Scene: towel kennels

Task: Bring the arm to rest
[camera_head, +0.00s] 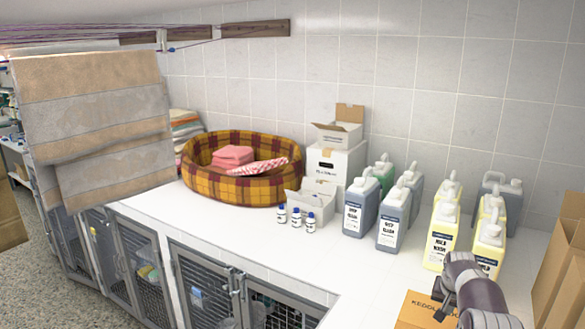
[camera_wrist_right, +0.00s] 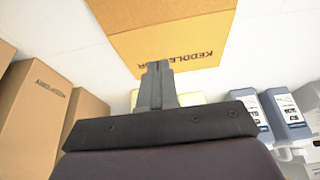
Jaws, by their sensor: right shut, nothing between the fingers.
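My right gripper (camera_head: 441,312) is at the lower right of the head view, above a cardboard box (camera_head: 417,309) on the white counter. In the right wrist view the fingers of my right gripper (camera_wrist_right: 155,68) are together with nothing between them. They point at the printed side of the cardboard box (camera_wrist_right: 165,45). From these views I cannot tell whether the fingers touch the box. My left gripper is in neither view.
Yellow jugs (camera_head: 441,232) and grey-blue jugs (camera_head: 361,205) stand on the counter (camera_head: 250,228). Tall cardboard boxes (camera_head: 562,262) are at the right. A plaid pet bed (camera_head: 205,185) holds pink cloths. Towels (camera_head: 95,110) hang at the left above kennels (camera_head: 205,290). The front middle counter is clear.

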